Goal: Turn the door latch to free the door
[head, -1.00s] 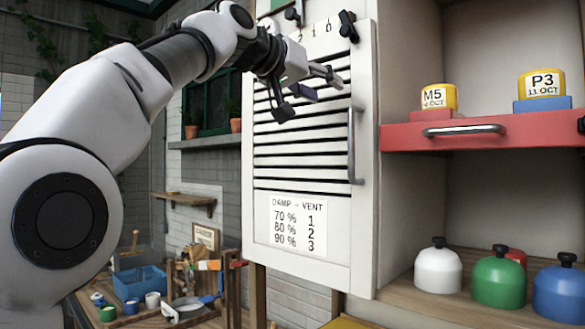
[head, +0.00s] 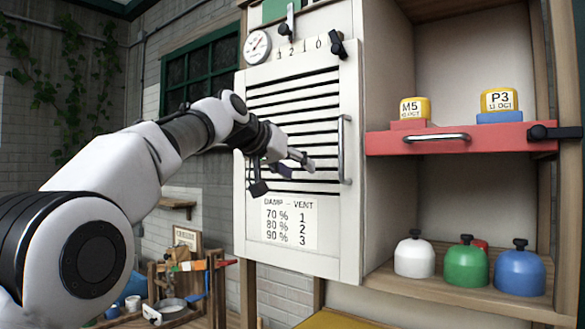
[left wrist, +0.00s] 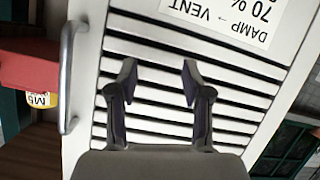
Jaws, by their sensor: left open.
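The white louvred door (head: 255,215) is shut, with a vertical metal handle (head: 345,150) on its right side. A black latch (head: 337,44) sits slanted at the door's top right corner. My left gripper (head: 286,172) is open and empty in front of the lower slats, left of the handle and well below the latch. In the left wrist view its open fingers (left wrist: 159,75) face the slats, and the handle (left wrist: 70,75) is off to the left. The latch does not show there. My right gripper is not in view.
A gauge (head: 257,47) and a vent slider (head: 289,22) are at the door's top. Right of the door, a red drawer (head: 460,143) bears yellow labelled tubs and has a black latch-like knob (head: 552,132) at its right end. Several coloured domed weights stand on the lower shelf (head: 460,295).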

